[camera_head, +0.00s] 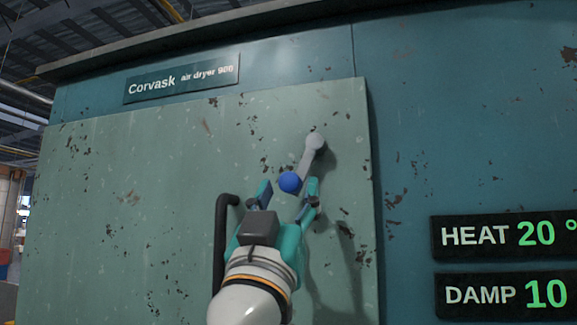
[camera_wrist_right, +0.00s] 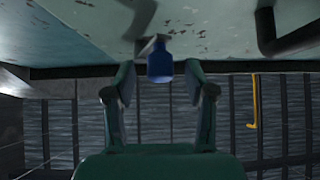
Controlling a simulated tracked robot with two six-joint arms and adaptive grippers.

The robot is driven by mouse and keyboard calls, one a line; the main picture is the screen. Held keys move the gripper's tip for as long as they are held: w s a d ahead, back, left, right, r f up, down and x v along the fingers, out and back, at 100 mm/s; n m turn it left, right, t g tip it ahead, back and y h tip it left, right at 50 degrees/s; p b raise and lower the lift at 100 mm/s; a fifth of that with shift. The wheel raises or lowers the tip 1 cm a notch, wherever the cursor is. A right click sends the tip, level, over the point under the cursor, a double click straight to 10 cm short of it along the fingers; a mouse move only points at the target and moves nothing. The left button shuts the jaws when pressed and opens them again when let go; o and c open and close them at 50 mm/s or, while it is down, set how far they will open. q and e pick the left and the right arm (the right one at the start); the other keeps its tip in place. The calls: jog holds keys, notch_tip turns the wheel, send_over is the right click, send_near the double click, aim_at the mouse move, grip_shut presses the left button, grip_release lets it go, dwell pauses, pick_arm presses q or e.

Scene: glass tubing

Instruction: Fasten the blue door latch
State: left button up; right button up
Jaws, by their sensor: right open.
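The latch is a grey lever (camera_head: 309,160) on the light green door (camera_head: 160,190), near the door's right edge. It slants down and left from a round pivot (camera_head: 315,140) to a blue knob (camera_head: 290,182). My right gripper (camera_head: 288,188) is open, with one finger on each side of the knob. In the right wrist view the blue knob (camera_wrist_right: 160,68) sits between the tips of the open fingers (camera_wrist_right: 158,82), with gaps showing on both sides. I cannot tell how deep the knob is between them. My left gripper is not in view.
A black door handle (camera_head: 221,245) stands just left of my right gripper. Dark display panels reading HEAT (camera_head: 505,235) and DAMP (camera_head: 505,295) are on the blue-green cabinet wall at right. A Corvask nameplate (camera_head: 182,78) is above the door. The door face left of the handle is clear.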

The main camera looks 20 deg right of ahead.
aim_at(300, 165)
jog(key=shift+p+x, duration=0.4)
jog(key=shift+x, duration=0.85)
grip_shut()
jog(key=shift+f, duration=0.1)
